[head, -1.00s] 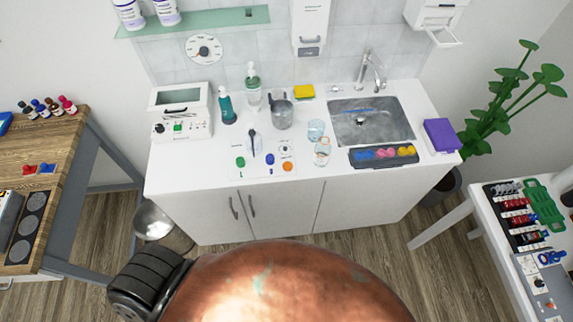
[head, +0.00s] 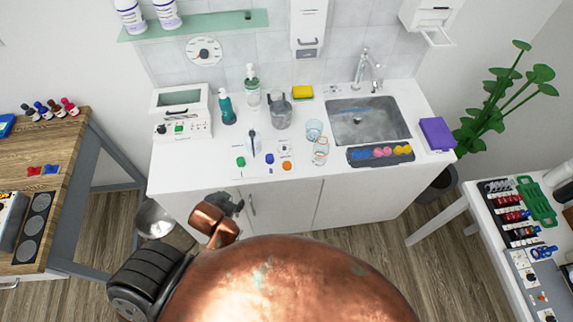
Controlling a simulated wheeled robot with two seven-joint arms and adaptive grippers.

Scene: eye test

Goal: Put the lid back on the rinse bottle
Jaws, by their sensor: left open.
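I cannot tell for sure which vessel is the rinse bottle. A teal pump bottle (head: 227,109) and a clear pump bottle with green liquid (head: 253,88) stand upright at the back of the counter. Small coloured caps lie at the counter's front: a green one (head: 240,162), a blue one (head: 269,158) and an orange one (head: 287,165). A dark slim tool (head: 252,143) stands among them. My left gripper (head: 228,200) is open in front of the cabinet doors, below the counter edge and apart from these things; the copper arm partly hides it. My right gripper is not in view.
A grey jug (head: 280,112) and two glasses (head: 314,130) (head: 320,152) stand mid-counter. A white device (head: 181,113) stands left, a purple box (head: 437,134) right. A metal bin (head: 160,222) is on the floor.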

